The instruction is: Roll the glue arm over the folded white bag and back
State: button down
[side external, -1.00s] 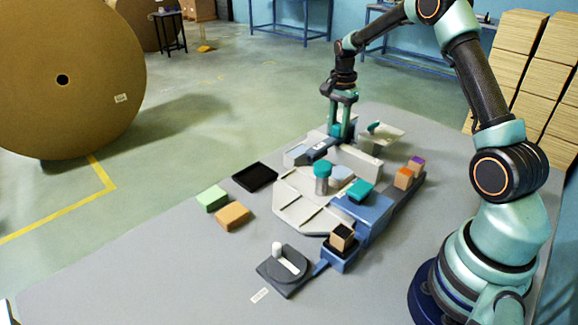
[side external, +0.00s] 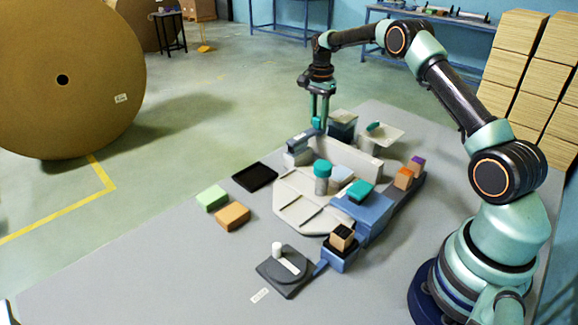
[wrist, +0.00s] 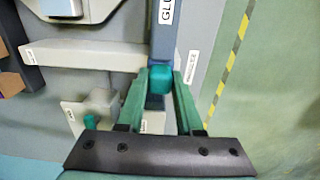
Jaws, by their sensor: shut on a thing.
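The glue arm is a blue-grey bar (side external: 302,140) at the far left end of the pale machine bed (side external: 300,200). In the wrist view the bar (wrist: 164,45) carries a GLUE label. My gripper (side external: 318,122) is shut on the bar's teal knob, and the knob (wrist: 160,80) shows between my fingers (wrist: 160,88) in the wrist view. A pale, bluish-white flat piece (side external: 342,174), perhaps the folded bag, lies on the bed beside a teal-capped grey cylinder (side external: 322,178). I cannot tell its folds.
A pale upright rail (side external: 350,157) runs along the bed's back. A white tray (side external: 382,137) and a dark box (side external: 342,130) stand behind. A black tray (side external: 255,177), green block (side external: 212,198) and orange block (side external: 232,217) lie left. A turntable (side external: 285,268) is in front.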

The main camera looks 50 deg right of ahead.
jog(key=shift+w+r, duration=0.1)
jog(key=shift+w, duration=0.2)
jog(key=c, duration=0.9)
grip_release()
jog(key=o, duration=0.3)
jog(key=shift+o, duration=0.2)
jog(key=shift+s, duration=0.1)
notch_tip(320, 180, up, 12)
jog(key=shift+a+r, duration=0.1)
